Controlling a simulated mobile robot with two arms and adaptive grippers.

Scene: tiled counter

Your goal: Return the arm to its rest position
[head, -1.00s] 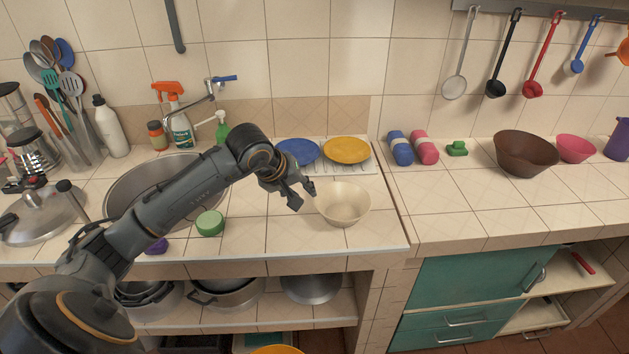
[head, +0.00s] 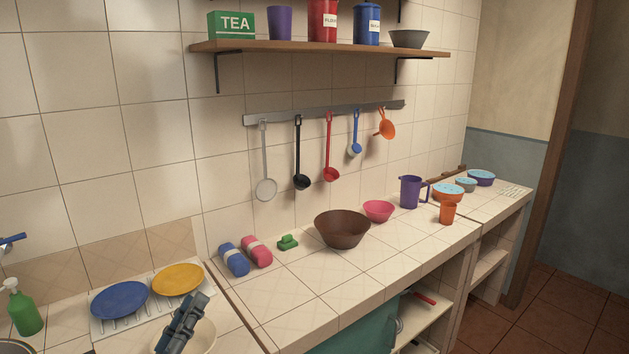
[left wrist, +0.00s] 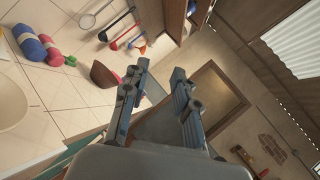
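The rest of the left arm is out of that view. In the left wrist view the two fingers of the gripper (left wrist: 160,70) stand apart with nothing between them. My right gripper is in neither view.
A blue plate (head: 119,300) and a yellow plate (head: 178,280) lie on a rack behind the gripper. A green soap bottle (head: 25,312) stands at left. On the right counter are a brown bowl (head: 342,230) and a pink bowl (head: 378,210). Ladles hang above.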

